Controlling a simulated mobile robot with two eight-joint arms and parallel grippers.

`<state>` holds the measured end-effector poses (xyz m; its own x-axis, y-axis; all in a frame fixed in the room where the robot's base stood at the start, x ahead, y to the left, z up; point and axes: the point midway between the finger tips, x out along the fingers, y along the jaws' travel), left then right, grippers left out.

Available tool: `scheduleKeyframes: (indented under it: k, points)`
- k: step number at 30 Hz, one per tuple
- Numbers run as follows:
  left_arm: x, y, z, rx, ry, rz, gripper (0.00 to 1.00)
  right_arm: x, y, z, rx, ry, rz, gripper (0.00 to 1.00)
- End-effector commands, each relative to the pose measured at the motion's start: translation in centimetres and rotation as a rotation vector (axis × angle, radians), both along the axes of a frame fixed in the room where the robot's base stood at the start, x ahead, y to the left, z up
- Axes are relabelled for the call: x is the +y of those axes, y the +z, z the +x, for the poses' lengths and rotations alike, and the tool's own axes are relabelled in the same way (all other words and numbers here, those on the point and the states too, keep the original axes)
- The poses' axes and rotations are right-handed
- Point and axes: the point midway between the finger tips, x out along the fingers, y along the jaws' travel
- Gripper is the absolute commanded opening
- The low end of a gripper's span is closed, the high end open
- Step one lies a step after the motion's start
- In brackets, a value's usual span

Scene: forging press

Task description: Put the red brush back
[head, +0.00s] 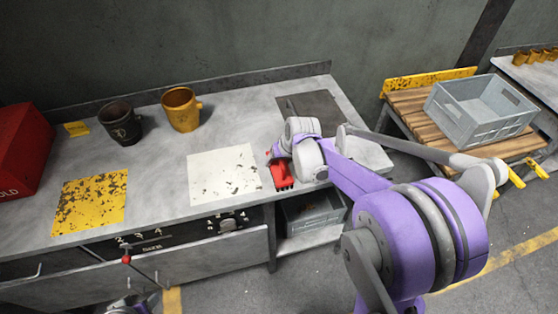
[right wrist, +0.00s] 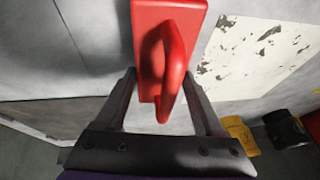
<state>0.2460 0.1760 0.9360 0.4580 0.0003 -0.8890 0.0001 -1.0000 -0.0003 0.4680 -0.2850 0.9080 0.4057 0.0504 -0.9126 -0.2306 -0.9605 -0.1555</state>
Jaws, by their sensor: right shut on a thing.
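The red brush (head: 282,176) is at the front of the grey workbench, just right of the white worn patch. My right gripper (head: 278,157) is shut on it, largely hidden behind my own wrist in the head view. In the right wrist view the brush (right wrist: 170,45) sits between the two dark fingers (right wrist: 165,95), its curved handle towards the camera. I cannot tell whether its underside touches the bench top. My left gripper is not in view; only a bit of what seems to be my left arm shows at the bottom edge.
The bench bears a yellow worn patch (head: 90,203), a white patch (head: 224,174), a dark grey patch (head: 312,110), a black mug (head: 121,124), a yellow mug (head: 181,110) and a red box (head: 22,150). A grey crate (head: 480,112) stands on a wooden-topped table at right.

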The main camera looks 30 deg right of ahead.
Motion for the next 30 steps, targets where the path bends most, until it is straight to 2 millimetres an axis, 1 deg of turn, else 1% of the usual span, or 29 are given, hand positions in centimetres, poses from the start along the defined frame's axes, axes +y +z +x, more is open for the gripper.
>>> scheduleKeyframes:
  k: [5,6,8,9,11,17,21,23,26,30]
  points:
    - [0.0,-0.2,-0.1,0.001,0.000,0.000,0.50,0.0,-0.2,0.0,0.000,0.000,0.000,0.10]
    - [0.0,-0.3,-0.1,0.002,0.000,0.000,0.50,0.0,-0.3,0.0,0.000,0.000,0.000,0.73]
    - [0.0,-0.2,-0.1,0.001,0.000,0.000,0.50,0.0,-0.2,0.0,0.000,0.000,0.000,0.83]
    - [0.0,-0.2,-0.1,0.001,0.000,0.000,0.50,0.0,-0.2,0.0,0.000,0.000,0.000,0.91]
    - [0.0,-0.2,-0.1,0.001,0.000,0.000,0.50,0.0,-0.2,0.0,0.000,0.000,0.000,1.00]
    - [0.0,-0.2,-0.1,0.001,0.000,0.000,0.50,0.0,-0.2,0.0,0.000,0.000,0.000,1.00]
    - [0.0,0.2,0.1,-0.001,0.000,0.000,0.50,0.0,0.6,-0.1,-0.001,-0.001,0.000,1.00]
    - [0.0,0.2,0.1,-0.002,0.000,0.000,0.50,-0.1,1.3,-0.5,-0.001,-0.002,0.001,1.00]
    - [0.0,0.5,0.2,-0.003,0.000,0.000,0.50,-0.2,3.0,-1.3,-0.001,-0.002,0.001,1.00]
    - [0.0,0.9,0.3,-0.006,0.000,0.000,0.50,-0.3,5.9,-2.5,-0.002,-0.001,0.000,1.00]
